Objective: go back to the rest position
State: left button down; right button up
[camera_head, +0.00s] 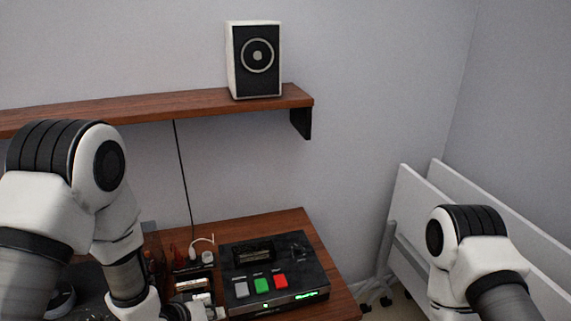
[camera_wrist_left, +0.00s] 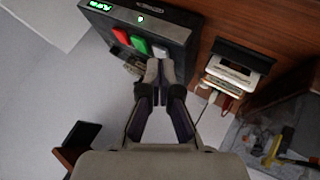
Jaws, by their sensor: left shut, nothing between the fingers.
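My left gripper (camera_head: 208,311) is low in the head view, left of the black test box (camera_head: 318,273). In the left wrist view its fingers (camera_wrist_left: 157,75) are together, with nothing between them. The tips appear close to the grey button (camera_wrist_left: 160,53); I cannot tell whether they touch it. The box carries grey, green (camera_head: 261,285) and red (camera_head: 281,281) buttons and a lit green display (camera_head: 311,295). The speaker (camera_head: 257,57), white with a black front, stands upright on the wall shelf (camera_head: 180,105). My right arm shows at the right, its gripper out of frame.
The box sits on a wooden desk (camera_head: 289,219). Small items and white cables (camera_head: 203,241) lie left of it. A dark cable (camera_head: 184,180) hangs from the shelf. White folded panels (camera_head: 420,205) on wheels stand at the right. Bare wall lies between shelf and panels.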

pick_arm(q)
notch_tip(320, 180, down, 8)
jog(key=s+g+b, duration=0.1)
jog(key=s+g, duration=0.1)
jog(key=s, duration=0.1)
jog(key=s+a+f+m+g+y+b, duration=0.1)
jog(key=s+a+f, duration=0.3)
jog(key=s, duration=0.7)
jog(key=s+a+f+m+g+y+b, duration=0.1)
jog(key=s+a+f+g+y, duration=0.3)
jog(key=s+f, duration=0.4)
jog(key=s+b, duration=0.1)
jog(key=s, duration=0.2)
jog(key=shift+a+f+g, duration=0.3)
jog(key=shift+a, duration=0.05)
pick_arm(e)
jog(key=f, duration=0.3)
jog(key=w+f, duration=0.1)
jog(key=f, duration=0.1)
jog(key=shift+w+d, duration=0.1)
jog(key=shift+d, duration=0.2)
pick_arm(q)
jog(key=shift+w, duration=0.1)
